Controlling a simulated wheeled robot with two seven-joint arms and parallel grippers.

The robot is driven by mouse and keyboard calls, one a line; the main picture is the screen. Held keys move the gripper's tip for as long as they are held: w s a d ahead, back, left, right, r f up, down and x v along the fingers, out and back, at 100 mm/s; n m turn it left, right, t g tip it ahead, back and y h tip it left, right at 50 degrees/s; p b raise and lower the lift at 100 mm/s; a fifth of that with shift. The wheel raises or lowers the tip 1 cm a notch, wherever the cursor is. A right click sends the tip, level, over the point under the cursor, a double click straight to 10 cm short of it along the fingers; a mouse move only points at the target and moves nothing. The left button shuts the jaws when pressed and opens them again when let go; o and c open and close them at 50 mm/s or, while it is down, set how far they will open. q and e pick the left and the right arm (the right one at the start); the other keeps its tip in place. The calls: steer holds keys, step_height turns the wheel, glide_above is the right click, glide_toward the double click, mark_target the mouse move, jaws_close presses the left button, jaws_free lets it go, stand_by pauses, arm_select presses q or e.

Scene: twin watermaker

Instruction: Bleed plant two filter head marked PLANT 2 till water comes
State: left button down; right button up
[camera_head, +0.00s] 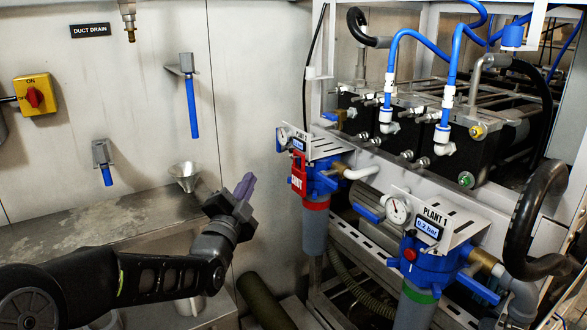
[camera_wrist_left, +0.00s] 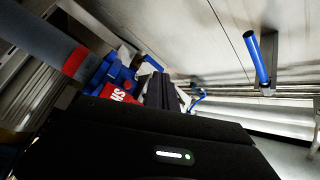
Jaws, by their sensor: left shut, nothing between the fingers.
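The rear filter head (camera_head: 322,183) is blue, below a slotted bracket whose label is partly legible as PLANT. A red tag (camera_head: 297,174) reading SHUT hangs on its left side, and a small gauge (camera_head: 283,136) sits above left. A red ring and grey bowl are below it. My left gripper (camera_head: 245,187) is shut and empty, left of this head and apart from it, pointing up. In the left wrist view the blue head (camera_wrist_left: 107,74) and red tag (camera_wrist_left: 119,96) show beside my fingers (camera_wrist_left: 166,92). The bleed point cannot be made out. My right gripper is out of view.
The PLANT 1 filter head (camera_head: 428,257), with gauge and 0.2 bar display, stands nearer at right. A steel funnel (camera_head: 185,176) is left of my gripper above a metal counter (camera_head: 100,222). Blue-handled valves (camera_head: 192,105) are on the wall. Pipes crowd the right.

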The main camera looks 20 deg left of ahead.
arm_select(q)
steer(key=w+d, duration=0.5)
steer(key=w, duration=0.1)
steer(key=shift+w+d+p, duration=0.2)
steer(key=shift+p, duration=0.2)
steer(key=shift+w+d, duration=0.1)
stand_by(1.8)
steer(key=shift+w+d, duration=0.2)
steer(key=shift+w, duration=0.05)
steer(key=shift+w+d+b, duration=0.3)
steer(key=shift+w+b, duration=0.05)
steer(key=shift+b, duration=0.05)
stand_by(1.8)
steer(key=shift+s+a, duration=0.1)
steer(key=shift+s+a+b, duration=0.4)
steer(key=shift+s+a, duration=0.1)
steer(key=shift+s, duration=0.1)
